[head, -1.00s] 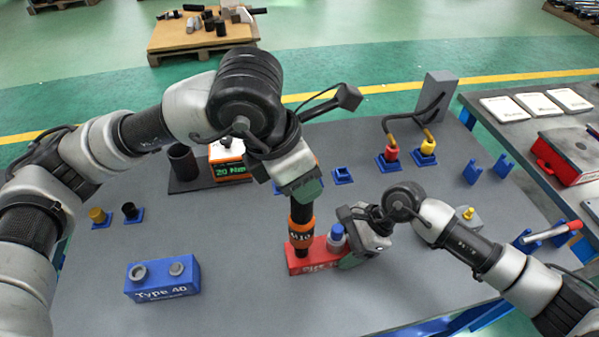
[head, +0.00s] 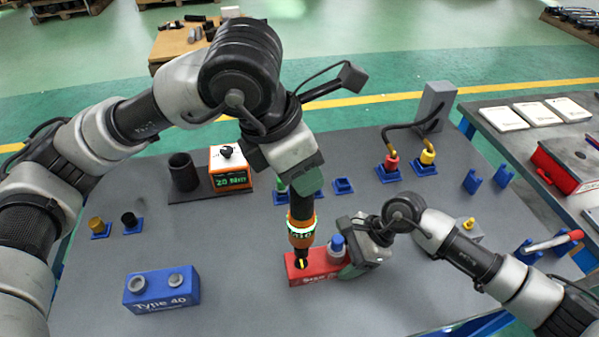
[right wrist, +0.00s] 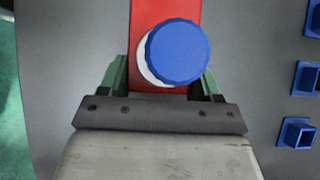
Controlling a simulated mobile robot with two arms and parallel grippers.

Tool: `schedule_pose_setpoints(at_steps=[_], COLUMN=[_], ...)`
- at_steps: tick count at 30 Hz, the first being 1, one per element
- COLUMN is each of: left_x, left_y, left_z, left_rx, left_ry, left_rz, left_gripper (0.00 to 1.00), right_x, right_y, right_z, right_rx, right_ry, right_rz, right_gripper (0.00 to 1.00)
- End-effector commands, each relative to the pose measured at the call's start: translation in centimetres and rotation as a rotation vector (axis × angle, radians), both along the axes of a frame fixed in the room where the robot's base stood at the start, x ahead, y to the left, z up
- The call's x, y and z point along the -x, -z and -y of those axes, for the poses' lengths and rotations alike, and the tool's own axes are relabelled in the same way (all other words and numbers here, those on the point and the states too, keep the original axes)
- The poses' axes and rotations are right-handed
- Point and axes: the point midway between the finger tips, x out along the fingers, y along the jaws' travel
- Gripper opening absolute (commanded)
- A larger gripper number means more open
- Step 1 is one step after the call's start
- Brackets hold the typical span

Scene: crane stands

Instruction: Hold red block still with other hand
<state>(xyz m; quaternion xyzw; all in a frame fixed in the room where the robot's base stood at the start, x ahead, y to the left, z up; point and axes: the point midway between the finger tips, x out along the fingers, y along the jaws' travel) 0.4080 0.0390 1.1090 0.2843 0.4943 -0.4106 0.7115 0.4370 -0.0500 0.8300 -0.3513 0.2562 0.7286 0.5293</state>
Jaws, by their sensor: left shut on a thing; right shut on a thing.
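The red block (head: 318,270) lies on the grey table. A white piece with a blue cap (head: 337,243) stands on its right part. My right gripper (head: 352,268) is shut on the block's right end. In the right wrist view, its green fingers sit on both sides of the red block (right wrist: 165,20), beside the blue cap (right wrist: 178,50). My left gripper (head: 300,184) is shut on a black driver with an orange band (head: 301,232). The driver points down at the block's left part, where a small yellow spot shows; exact contact is unclear.
A blue "Type 40" block (head: 162,289) stands front left. An orange box with a green display (head: 231,168) and a black cup (head: 184,171) stand behind. Hoses with red and yellow ends (head: 428,157) are at back right. A red-handled tool (head: 553,243) rests at far right.

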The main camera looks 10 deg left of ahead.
Motion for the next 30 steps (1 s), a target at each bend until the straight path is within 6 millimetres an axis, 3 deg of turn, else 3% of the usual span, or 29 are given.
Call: schedule_pose_setpoints(at_steps=[6,14,15,20,30], left_x=[-0.01,0.0,0.0,0.01,0.0], left_y=[-1.18,-1.27,-1.26,-1.25,-1.24], left_z=[0.01,0.0,0.01,0.01,0.01], left_rx=[0.002,0.003,0.003,0.003,0.003], left_ry=[0.0,-0.001,-0.001,0.0,0.0], left_rz=[0.004,0.004,0.004,0.003,0.003], left_gripper=[0.03,0.03,0.03,0.03,0.03], right_x=[-0.05,-0.04,-0.04,-0.03,-0.08], right_y=[-0.15,-0.14,-0.14,-0.11,-0.22], right_z=[-0.04,-0.03,-0.03,-0.02,0.14], right_rx=[-0.003,-0.003,-0.003,-0.001,0.0], right_ry=[0.0,0.0,0.0,0.0,0.001], right_rz=[0.001,0.001,0.001,0.001,0.001], right_gripper=[0.32,0.32,0.67,0.91,0.94])
